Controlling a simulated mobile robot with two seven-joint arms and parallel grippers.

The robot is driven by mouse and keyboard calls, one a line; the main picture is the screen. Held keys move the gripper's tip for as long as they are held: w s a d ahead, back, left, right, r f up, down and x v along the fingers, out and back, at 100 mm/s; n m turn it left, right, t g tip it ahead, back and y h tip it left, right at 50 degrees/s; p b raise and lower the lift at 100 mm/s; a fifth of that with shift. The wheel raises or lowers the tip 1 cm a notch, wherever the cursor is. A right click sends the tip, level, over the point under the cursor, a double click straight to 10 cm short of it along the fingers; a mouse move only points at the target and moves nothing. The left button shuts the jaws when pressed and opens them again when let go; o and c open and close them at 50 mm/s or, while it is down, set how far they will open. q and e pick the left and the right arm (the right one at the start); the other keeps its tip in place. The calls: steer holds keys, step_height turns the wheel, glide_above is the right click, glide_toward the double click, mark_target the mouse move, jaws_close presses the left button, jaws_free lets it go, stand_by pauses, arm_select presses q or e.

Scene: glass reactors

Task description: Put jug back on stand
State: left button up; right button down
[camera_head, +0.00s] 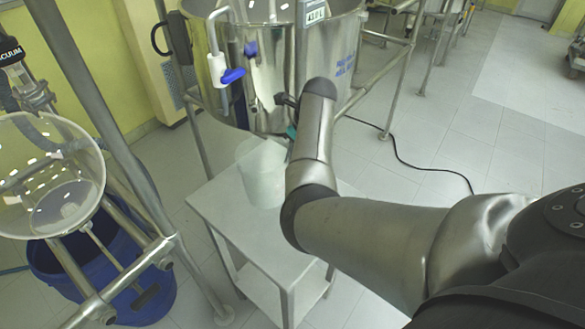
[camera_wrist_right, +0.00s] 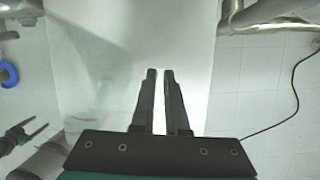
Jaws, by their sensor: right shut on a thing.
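The jug (camera_head: 262,172) is translucent white and looks upright over the pale stand (camera_head: 222,207), under the steel reactor. I cannot tell whether its base touches the stand top. My right arm reaches in from the right and its wrist hides most of the right gripper and the jug's right side. In the right wrist view the right gripper (camera_wrist_right: 160,74) has its fingers close together, shut on the jug, whose pale wall (camera_wrist_right: 95,75) fills the left and middle. The gripped part is not clear. My left gripper (camera_wrist_right: 32,128) shows small at lower left, fingers apart and empty.
The steel reactor (camera_head: 345,60) with a blue-handled valve (camera_head: 232,76) hangs just above the jug. Metal frame tubes (camera_head: 125,130), a glass vessel (camera_head: 50,205) and a blue bin (camera_head: 150,295) crowd the left. A black cable (camera_head: 400,152) lies on the open tiled floor at right.

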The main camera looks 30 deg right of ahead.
step_height(320, 180, down, 4)
steer(key=shift+f+b, duration=0.15)
steer(key=shift+b, duration=0.4)
steer(key=c, duration=1.4)
jaws_free()
steer(key=shift+f, duration=0.2)
steer(key=o, duration=0.5)
